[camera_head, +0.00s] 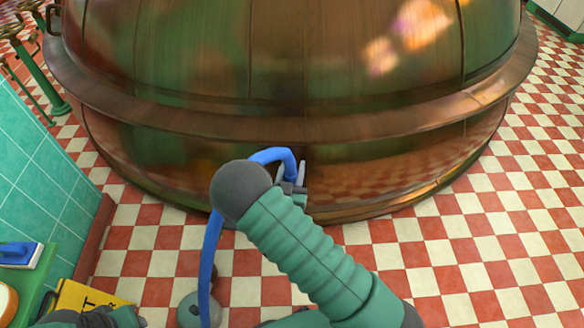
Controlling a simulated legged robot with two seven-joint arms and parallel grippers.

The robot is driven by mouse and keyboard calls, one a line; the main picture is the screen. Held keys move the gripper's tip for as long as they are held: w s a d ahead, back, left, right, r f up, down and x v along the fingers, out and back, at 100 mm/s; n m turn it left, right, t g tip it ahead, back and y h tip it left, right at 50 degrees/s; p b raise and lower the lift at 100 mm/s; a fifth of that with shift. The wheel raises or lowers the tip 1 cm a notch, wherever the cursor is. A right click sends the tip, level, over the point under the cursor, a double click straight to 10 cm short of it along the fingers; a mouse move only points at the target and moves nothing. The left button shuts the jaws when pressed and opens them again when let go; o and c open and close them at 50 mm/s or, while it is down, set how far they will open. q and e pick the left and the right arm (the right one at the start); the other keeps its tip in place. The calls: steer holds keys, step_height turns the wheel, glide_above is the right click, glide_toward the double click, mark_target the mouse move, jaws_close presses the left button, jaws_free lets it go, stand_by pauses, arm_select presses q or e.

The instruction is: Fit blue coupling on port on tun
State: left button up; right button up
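The big copper tun (400,150) fills the top and middle of the head view. The port on it cannot be made out; my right arm covers part of the tun's lower front. A blue hose (209,255) rises from the floor, passes behind my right wrist and bends over to its end. My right gripper (293,183) is at the tun's lower front, its grey fingers around the hose end, where the coupling is mostly hidden. Whether the coupling touches the tun cannot be told. My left gripper (128,317) is at the bottom left edge, partly cut off, its fingers unclear.
A grey round thing (188,311) lies on the floor by the hose. A yellow sign (85,298) and a green bench (36,285) with a blue-and-white brush (20,255) are at the lower left, beside a teal tiled wall (40,165). The checkered floor (480,250) at right is clear.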

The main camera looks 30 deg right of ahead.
steer(key=shift+f, duration=0.35)
steer(key=o, duration=1.3)
steer(key=shift+o, duration=0.2)
steer(key=shift+f, duration=0.1)
